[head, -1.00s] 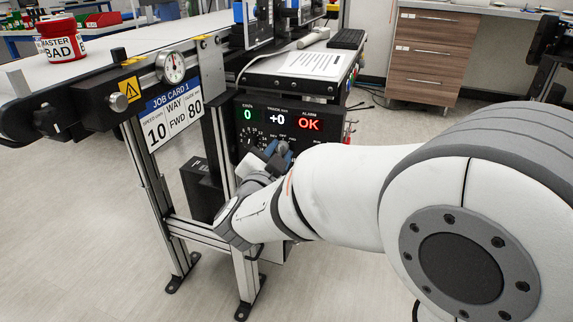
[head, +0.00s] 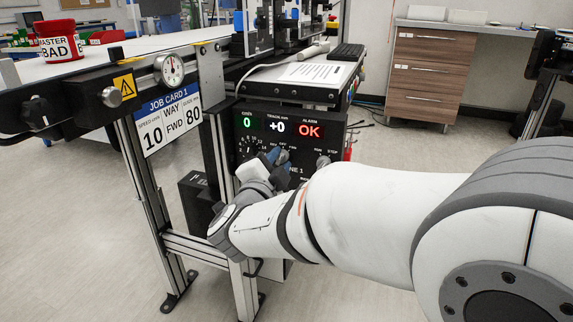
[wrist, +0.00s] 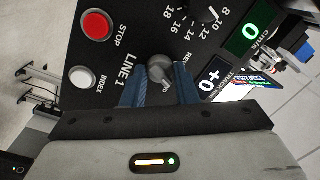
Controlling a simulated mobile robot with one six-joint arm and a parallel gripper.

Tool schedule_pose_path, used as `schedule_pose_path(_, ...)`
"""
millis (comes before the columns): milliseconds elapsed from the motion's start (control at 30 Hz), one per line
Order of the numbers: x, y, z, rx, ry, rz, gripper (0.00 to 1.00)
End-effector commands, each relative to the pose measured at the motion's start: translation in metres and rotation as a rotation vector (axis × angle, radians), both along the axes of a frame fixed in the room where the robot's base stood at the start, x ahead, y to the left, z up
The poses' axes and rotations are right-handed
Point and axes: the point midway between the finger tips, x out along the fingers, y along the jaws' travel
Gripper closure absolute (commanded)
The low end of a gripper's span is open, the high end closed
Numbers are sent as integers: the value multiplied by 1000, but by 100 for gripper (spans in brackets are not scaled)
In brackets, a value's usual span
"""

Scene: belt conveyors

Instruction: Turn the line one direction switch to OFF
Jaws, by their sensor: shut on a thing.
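The line one control panel (head: 330,165) is a black box on the conveyor frame, with a green 0, a white +0 and a red OK. The direction switch (wrist: 160,70) is a grey knob beside the LINE 1 label in the wrist view. My gripper (wrist: 158,88) is at the panel with its blue fingers on both sides of this knob, shut on it. In the head view my gripper (head: 275,158) covers part of the dial and most of the switch. The switch's exact pointing direction is hard to tell, as the fingers hide its lettering.
A red STOP button (wrist: 96,25) and a white INDEX button (wrist: 82,77) sit near the knob. A job card (head: 168,118) reads 10, WAY FWD, 80. A red MASTER BAD jar (head: 62,42) stands on the belt. Clear floor lies left.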

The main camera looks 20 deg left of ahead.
Motion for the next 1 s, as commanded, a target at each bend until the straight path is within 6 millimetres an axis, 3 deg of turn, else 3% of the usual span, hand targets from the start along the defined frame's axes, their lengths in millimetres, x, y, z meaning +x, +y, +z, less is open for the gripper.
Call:
schedule_pose_path(133, 0, 2, -5, -7, 11, 6, 96)
schedule_pose_path(167, 0, 2, -5, -7, 11, 6, 71)
schedule_pose_path(233, 0, 2, -5, -6, 9, 6, 66)
schedule_pose_path(567, -5, 1, -1, -3, 4, 3, 64)
schedule_pose_path(1000, -72, 4, -4, -5, 6, 7, 64)
